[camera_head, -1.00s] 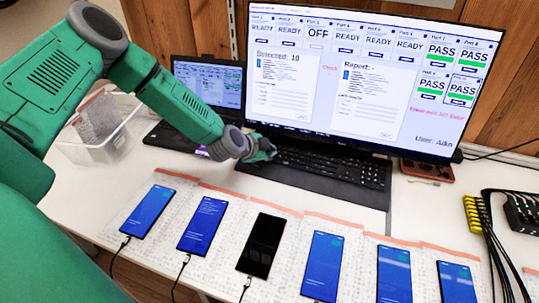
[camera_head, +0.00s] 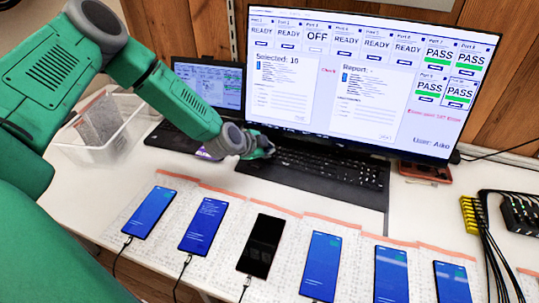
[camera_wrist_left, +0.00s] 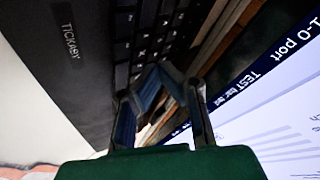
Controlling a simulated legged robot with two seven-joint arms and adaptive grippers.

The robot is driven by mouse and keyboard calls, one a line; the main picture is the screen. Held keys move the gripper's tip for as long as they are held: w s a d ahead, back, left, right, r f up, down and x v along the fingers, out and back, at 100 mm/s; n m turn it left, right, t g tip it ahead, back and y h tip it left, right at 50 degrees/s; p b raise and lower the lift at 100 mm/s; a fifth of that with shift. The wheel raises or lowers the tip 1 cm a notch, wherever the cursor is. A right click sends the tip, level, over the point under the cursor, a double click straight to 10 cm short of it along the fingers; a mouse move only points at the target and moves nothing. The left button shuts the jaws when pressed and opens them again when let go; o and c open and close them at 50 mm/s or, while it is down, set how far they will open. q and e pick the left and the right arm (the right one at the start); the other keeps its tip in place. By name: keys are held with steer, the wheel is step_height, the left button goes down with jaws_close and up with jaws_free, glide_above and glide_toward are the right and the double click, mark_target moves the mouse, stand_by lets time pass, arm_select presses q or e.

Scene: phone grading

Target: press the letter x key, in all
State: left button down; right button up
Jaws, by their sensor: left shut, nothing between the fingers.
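The black keyboard (camera_head: 330,170) lies on the white table in front of the large monitor. My left gripper (camera_head: 264,151) is shut and empty at the left end of the keyboard. In the left wrist view the closed fingertips (camera_wrist_left: 157,75) are over or at the keys of the keyboard (camera_wrist_left: 125,45). Some letters show on the keys, but the fingers hide part of them, and I cannot tell which key is under the tip or whether it touches. My right gripper is not in view.
The monitor (camera_head: 370,75) stands just behind the keyboard, with a laptop (camera_head: 208,85) to its left. Several phones, one of them dark (camera_head: 262,245), lie in a row in front. A clear bin (camera_head: 95,135) is at left; cables (camera_head: 492,235) are at right.

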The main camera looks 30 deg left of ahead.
mark_target(269, 159)
arm_select(q)
steer(key=shift+s+d+r+p, duration=0.1)
steer(key=shift+s+r+p, duration=0.05)
steer(key=shift+r+p, duration=1.15)
steer(key=shift+s+r+p, duration=0.1)
steer(key=shift+r+p, duration=0.95)
steer(key=shift+r, duration=0.3)
steer(key=shift+f, duration=0.1)
